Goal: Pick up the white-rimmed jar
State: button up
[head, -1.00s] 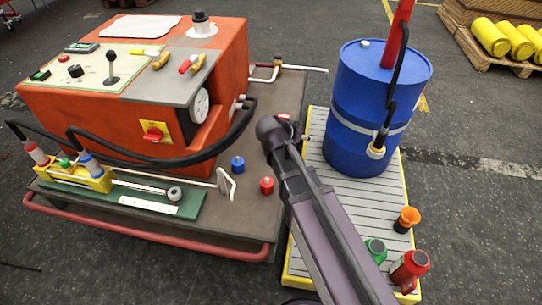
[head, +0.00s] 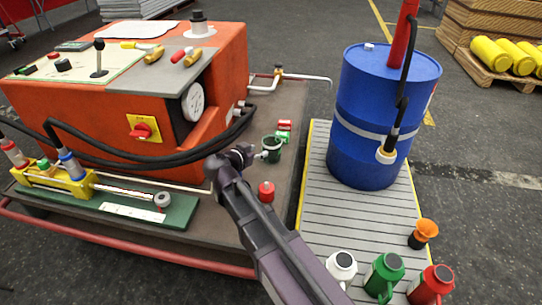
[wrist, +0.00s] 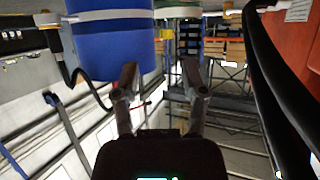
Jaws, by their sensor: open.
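A pale-rimmed greenish form (wrist: 178,11) shows beyond the fingers, cut by the top edge.
A red pot (head: 266,191) stands close to my arm; small red and green blocks (head: 284,131) lie behind the jar. A blue drum (head: 365,155) stands on the slatted platform (head: 320,190). White (head: 341,265), green (head: 384,270) and red (head: 432,283) jugs line its front.

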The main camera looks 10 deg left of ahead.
jog(key=shift+w, duration=0.1)
jog(key=b+x, duration=0.3)
jog(key=x, duration=0.5)
dwell(0.3)
jog(key=shift+w+d+f, duration=0.1)
jog(key=b, duration=0.2)
send_over(278, 160)
jog(key=shift+w+f, duration=0.25)
jog(key=shift+f, duration=0.25)
jog(key=shift+w+f, duration=0.2)
jog(key=shift+f, duration=0.35)
grip_shut()
